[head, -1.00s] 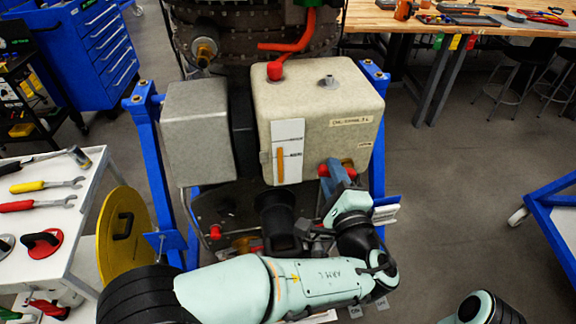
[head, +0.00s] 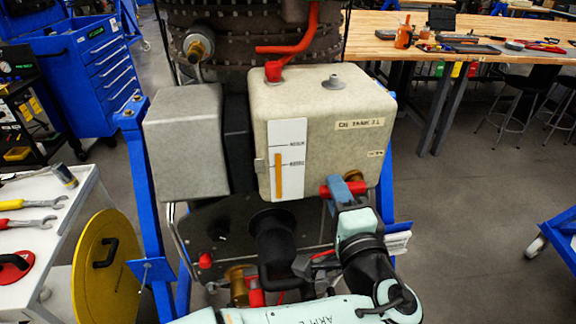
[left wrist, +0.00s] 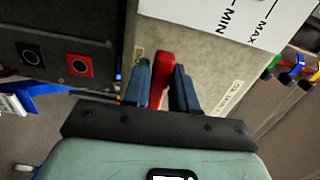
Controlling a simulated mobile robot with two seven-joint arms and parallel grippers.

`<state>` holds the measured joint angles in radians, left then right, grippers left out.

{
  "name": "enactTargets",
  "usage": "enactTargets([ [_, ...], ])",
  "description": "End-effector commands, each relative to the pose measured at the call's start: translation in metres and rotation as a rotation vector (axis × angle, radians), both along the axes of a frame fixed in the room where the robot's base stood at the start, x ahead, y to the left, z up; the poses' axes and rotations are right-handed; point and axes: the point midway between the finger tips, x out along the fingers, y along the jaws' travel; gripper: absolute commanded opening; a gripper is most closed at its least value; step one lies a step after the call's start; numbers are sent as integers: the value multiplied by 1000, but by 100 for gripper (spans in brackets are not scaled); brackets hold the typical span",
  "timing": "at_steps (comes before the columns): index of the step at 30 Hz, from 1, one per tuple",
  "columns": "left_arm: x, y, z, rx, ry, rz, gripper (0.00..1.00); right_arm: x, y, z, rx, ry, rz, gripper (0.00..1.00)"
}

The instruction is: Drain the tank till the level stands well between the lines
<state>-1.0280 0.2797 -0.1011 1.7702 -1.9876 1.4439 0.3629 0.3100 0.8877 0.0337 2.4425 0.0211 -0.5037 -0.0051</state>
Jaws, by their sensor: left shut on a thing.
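The beige tank (head: 318,108) hangs on the blue stand, with a white gauge strip (head: 298,178) on its front. The orange column (head: 279,176) on the strip tops out between the two marked lines, roughly midway. The red valve handle (head: 326,190) lies crosswise at the tank's lower right. My left gripper (head: 345,187) is shut on this handle. In the left wrist view the red handle (left wrist: 164,78) sits between the blue fingers of my left gripper (left wrist: 162,84), and part of the gauge strip (left wrist: 218,20) shows MIN and MAX. My right gripper is out of view.
A grey box (head: 185,145) stands left of the tank. A black funnel-like part (head: 272,235) is below the tank, near my left arm. A white table with wrenches (head: 40,245) and a yellow disc (head: 92,270) are at left. Open floor (head: 470,200) lies to the right.

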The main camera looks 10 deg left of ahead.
Motion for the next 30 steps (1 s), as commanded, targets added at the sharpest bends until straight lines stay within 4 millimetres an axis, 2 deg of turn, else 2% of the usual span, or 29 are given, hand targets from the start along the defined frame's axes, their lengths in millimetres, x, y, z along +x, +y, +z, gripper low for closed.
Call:
enactTargets([
  [1, 0, -1, -4, -5, 9, -1, 33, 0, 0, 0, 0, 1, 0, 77],
  [3, 0, -1, -4, -3, 9, 0, 56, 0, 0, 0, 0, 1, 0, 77],
  [14, -3, -2, -2, -1, 5, -1, 56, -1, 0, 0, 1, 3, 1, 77],
  [30, -42, -19, -2, -1, 4, -2, 56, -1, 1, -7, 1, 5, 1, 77],
])
